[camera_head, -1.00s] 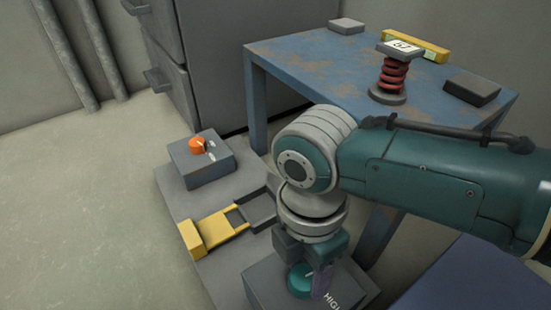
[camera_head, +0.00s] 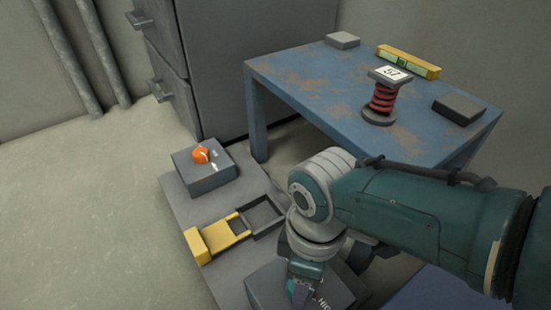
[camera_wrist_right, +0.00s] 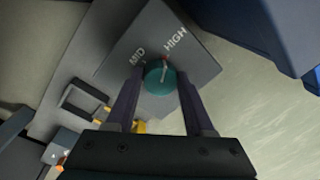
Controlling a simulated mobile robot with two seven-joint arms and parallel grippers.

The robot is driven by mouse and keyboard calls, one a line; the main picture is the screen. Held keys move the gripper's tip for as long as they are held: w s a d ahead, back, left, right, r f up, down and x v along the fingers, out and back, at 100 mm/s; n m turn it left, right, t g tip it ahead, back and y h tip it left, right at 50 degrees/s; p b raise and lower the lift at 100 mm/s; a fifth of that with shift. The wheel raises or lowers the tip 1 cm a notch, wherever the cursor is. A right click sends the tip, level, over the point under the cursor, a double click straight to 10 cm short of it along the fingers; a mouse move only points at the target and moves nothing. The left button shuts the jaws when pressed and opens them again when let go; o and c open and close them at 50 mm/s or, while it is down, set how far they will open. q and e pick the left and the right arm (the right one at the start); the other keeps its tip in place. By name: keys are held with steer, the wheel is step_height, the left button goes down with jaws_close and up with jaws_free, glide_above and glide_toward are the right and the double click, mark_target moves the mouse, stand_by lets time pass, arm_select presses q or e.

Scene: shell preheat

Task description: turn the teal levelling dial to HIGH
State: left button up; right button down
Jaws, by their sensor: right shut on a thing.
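The teal dial (camera_wrist_right: 160,79) sits on a grey box (camera_wrist_right: 122,65) with MID and HIGH labels. It also shows at the bottom of the head view (camera_head: 297,292), partly hidden by my gripper. My right gripper (camera_wrist_right: 160,75) has one finger on each side of the dial and is shut on it. A pale pointer line on the dial aims up toward a small red mark below the HIGH label, to the right of MID. Whether it lines up exactly is too small to tell. My left gripper is not in view.
Left of the dial box, a grey plate (camera_head: 182,207) carries a yellow slider (camera_head: 217,238) and a grey box with an orange knob (camera_head: 200,155). A blue table (camera_head: 310,75) stands behind, with a red spring (camera_head: 382,98) and a yellow level (camera_head: 408,61).

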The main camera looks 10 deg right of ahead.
steer(key=shift+m, duration=0.9)
steer(key=shift+c, duration=1.4)
jaws_free()
step_height(320, 180, up, 10)
steer(key=p, duration=0.9)
steer(key=shift+w+d+p, duration=0.25)
steer(key=shift+p, duration=0.05)
steer(key=shift+f, duration=0.1)
